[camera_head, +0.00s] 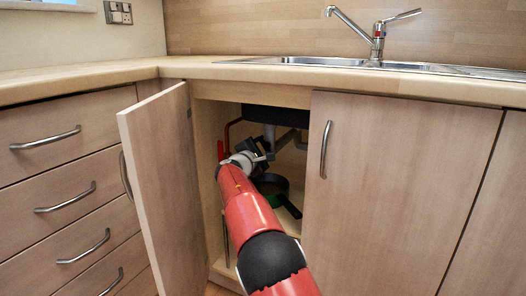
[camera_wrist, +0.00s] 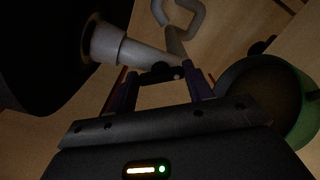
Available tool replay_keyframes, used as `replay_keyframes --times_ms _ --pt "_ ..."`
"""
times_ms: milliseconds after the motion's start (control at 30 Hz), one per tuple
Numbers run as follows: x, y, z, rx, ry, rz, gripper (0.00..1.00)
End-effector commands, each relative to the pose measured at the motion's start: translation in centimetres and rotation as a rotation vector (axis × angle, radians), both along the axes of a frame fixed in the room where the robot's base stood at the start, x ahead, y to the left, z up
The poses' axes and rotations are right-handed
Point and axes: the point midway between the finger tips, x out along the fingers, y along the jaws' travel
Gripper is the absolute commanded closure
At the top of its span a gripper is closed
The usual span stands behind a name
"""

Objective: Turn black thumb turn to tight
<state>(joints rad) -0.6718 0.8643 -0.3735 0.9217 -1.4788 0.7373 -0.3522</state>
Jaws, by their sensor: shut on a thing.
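The black thumb turn (camera_wrist: 157,73) sits on the grey pipework in the wrist view, between my two fingertips. My gripper (camera_wrist: 160,82) is shut on it, with one finger on each side. In the head view my gripper (camera_head: 259,151) reaches into the open cupboard under the sink, and the thumb turn cannot be told apart there from the dark gripper parts. A grey pipe (camera_wrist: 125,49) runs from the dark sink underside down past the thumb turn. The exact angle of the thumb turn is hard to read in the dim light.
The open cupboard door (camera_head: 165,185) stands left of my arm; a closed door (camera_head: 400,190) is on the right. A dark and green pan (camera_wrist: 298,118) lies below my gripper. Red pipes (camera_head: 220,152) run at the cupboard's left. The sink underside (camera_head: 272,117) hangs above.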

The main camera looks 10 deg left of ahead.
Motion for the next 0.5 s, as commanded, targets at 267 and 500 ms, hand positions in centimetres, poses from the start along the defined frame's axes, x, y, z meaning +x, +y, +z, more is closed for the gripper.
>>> replay_keyframes --times_ms 267,500 --pt "-0.02 -0.02 -0.15 0.243 -0.087 0.001 0.72" --pt "-0.02 -0.06 -0.30 0.457 -0.166 0.000 0.72"
